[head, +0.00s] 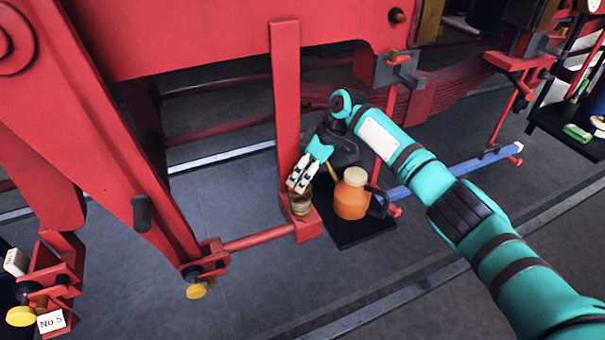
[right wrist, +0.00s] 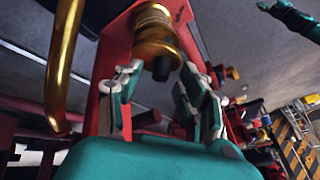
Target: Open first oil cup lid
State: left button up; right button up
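A brass oil cup (head: 300,205) stands on the red block at the foot of a red upright post. It also shows in the right wrist view (right wrist: 155,38), with a dark knob at the end towards my fingers. My right gripper (head: 301,178) is at the top of the cup in the head view. In the right wrist view its two fingers (right wrist: 158,100) are spread apart, with nothing held between them. I cannot tell whether a finger touches the cup, nor make out a separate lid edge.
An orange jug (head: 352,197) with a dark handle stands on a black tray (head: 345,232) just right of the cup. A red rod (head: 260,238) runs left from the block. A blue bar (head: 455,173) lies to the right. A curved brass pipe (right wrist: 62,65) passes near my gripper.

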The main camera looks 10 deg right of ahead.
jog(key=shift+f, duration=0.15)
grip_shut()
jog(key=shift+w+a+g+b, duration=0.1)
jog(key=shift+w+g+b, duration=0.2)
jog(key=shift+b, duration=0.5)
jog(key=shift+a+r+g+b, duration=0.1)
jog(key=shift+r+g+b, duration=0.2)
jog(key=shift+b, duration=0.1)
grip_release()
